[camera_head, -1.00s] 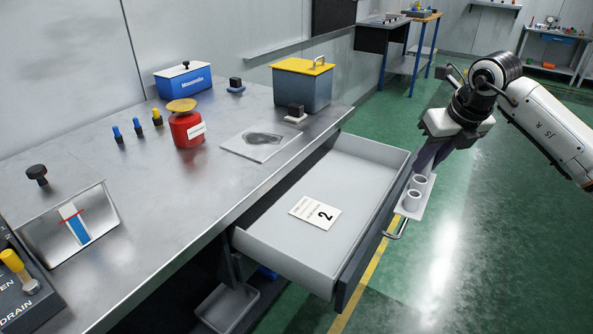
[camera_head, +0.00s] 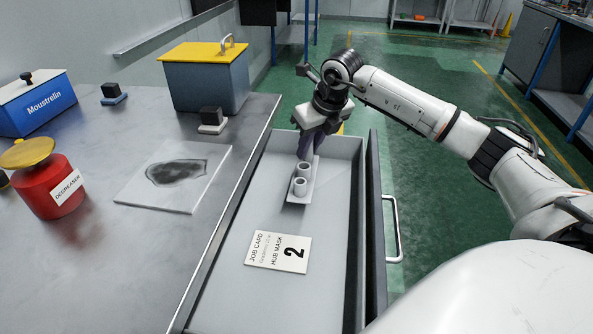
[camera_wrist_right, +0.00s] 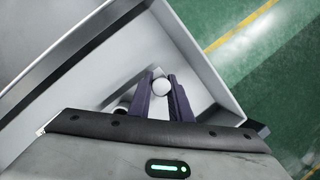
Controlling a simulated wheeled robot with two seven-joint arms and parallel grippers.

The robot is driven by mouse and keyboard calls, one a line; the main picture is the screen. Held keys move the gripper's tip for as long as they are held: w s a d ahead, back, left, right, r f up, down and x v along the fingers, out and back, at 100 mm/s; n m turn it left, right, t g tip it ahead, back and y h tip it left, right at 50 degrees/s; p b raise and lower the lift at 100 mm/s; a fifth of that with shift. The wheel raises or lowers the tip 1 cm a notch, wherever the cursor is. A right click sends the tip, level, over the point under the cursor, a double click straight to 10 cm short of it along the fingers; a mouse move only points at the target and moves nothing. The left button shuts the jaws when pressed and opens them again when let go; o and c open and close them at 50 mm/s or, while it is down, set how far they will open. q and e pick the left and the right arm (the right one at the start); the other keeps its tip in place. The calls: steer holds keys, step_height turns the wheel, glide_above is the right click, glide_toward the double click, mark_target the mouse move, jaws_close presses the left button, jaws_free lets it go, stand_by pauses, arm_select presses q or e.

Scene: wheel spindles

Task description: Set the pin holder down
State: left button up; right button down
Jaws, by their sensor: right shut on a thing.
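The pin holder (camera_head: 297,190) is a light grey plate with two upright hollow cylinders. In the head view it is over the far part of the open drawer (camera_head: 330,235). My right gripper (camera_head: 305,152) is shut on its far end. In the right wrist view the dark fingers (camera_wrist_right: 162,98) stand either side of a round pale part of the pin holder (camera_wrist_right: 162,86). I cannot tell whether the holder touches the drawer floor. A white job card (camera_head: 279,252) marked 2 lies in the drawer, nearer than the holder. My left gripper is out of view.
The metal bench (camera_head: 135,262) runs along the left.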

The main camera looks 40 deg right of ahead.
mark_target(308, 159)
steer(key=shift+w+f, duration=0.1)
steer(key=shift+f, duration=2.1)
steer(key=shift+f+b, duration=0.25)
steer(key=shift+b, duration=0.1)
steer(key=c, duration=1.6)
jaws_free()
steer(key=shift+r, duration=0.1)
steer(key=shift+r, duration=0.3)
steer(key=p+v, duration=0.1)
steer(key=v, duration=1)
steer(key=shift+s+r, duration=0.25)
steer(key=shift+r, duration=0.05)
